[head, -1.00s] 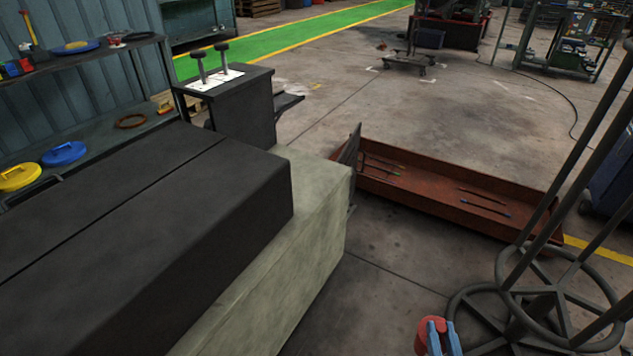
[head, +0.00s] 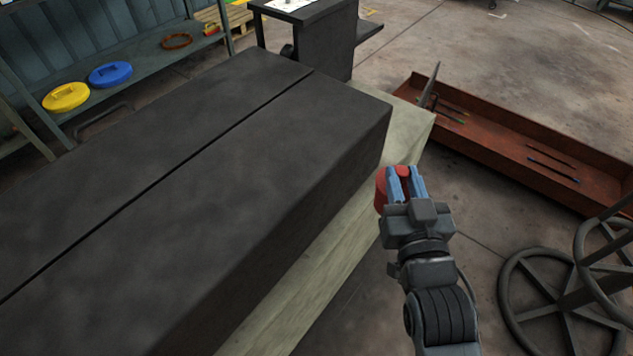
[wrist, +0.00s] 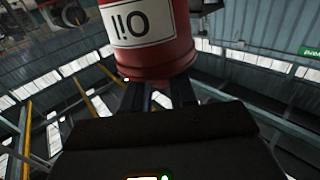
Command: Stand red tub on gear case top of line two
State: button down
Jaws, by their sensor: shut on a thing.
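The red tub (head: 380,191) is held in my gripper (head: 405,176), whose blue fingers are shut on it. In the head view the fingers and wrist partly hide it. In the wrist view the tub (wrist: 150,58) fills the top middle, with a white label and dark marks. A large dark case with a flat top (head: 210,160) and a seam running along it lies left of my gripper. The tub shows just right of the case's right edge, over the pale base. I cannot read any line number on the case.
The case top is bare. A pale base (head: 310,290) runs along its right side. A dark pedestal (head: 325,40) stands beyond its far end. A rust-red tray (head: 520,150) and dark handwheels (head: 560,290) are at right. A shelf at left holds yellow (head: 67,96) and blue (head: 110,74) discs.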

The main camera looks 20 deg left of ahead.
jog(key=s+a+r+n+g+y, duration=0.3)
jog(key=s+a+r+n+y, duration=0.15)
jog(key=s+a+r, duration=0.45)
jog(key=s+a+r+n+g+y, duration=0.3)
jog(key=s+a+r+y, duration=0.3)
jog(key=a, duration=0.6)
jog(key=shift+g+h, duration=0.4)
jog(key=shift+h, duration=0.25)
jog(key=shift+s+a+f+b, duration=0.2)
jog(key=shift+s+a+f, duration=0.8)
jog(key=shift+a+f, duration=0.7)
jog(key=shift+s+a+f+b, duration=0.25)
jog(key=shift+s+a+f, duration=0.75)
jog(key=shift+a+f, duration=0.7)
jog(key=shift+s+a+f+b, duration=0.2)
jog(key=shift+s+a+f, duration=0.8)
jog(key=shift+a+f, duration=0.7)
jog(key=shift+d+f, duration=0.1)
jog(key=c, duration=0.9)
grip_release()
